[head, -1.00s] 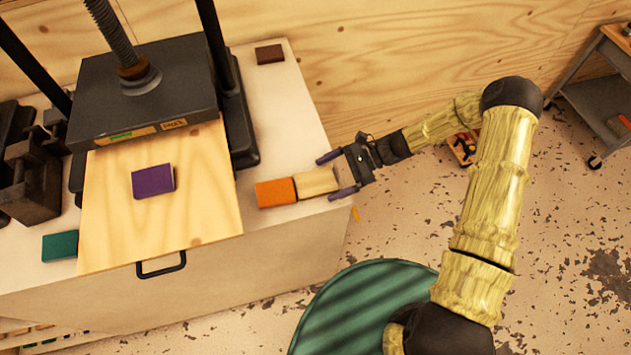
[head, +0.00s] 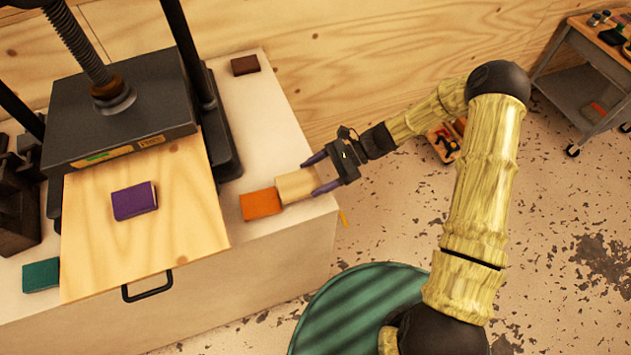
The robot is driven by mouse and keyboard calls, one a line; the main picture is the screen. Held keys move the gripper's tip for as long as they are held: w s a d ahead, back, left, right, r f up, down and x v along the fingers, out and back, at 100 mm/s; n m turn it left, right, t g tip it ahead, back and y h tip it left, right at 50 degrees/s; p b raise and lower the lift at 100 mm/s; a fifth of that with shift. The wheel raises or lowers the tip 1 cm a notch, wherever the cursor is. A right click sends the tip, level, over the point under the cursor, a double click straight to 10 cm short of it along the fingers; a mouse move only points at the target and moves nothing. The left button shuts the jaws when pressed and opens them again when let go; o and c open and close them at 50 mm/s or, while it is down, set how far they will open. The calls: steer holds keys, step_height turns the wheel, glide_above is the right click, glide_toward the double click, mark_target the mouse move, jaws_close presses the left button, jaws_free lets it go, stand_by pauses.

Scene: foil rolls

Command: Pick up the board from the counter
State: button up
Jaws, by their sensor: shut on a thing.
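A small pale wooden board (head: 294,186) is at the right end of the white counter (head: 285,120). My gripper (head: 311,176) reaches in from the right with its purple fingers on either side of the board's right end, shut on it. The board's left end is right beside an orange block (head: 261,204). I cannot tell whether the board is touching the counter or slightly above it.
A dark screw press (head: 120,115) stands on the counter over a large wooden panel (head: 190,225) bearing a purple block (head: 134,201). A teal block (head: 41,275) and a brown block (head: 245,65) lie on the counter. A grey cart (head: 580,75) stands at the far right.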

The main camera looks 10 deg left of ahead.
step_height(320, 180, up, 7)
steer(key=shift+f+b, duration=0.2)
steer(key=shift+b, duration=0.3)
stand_by(0.3)
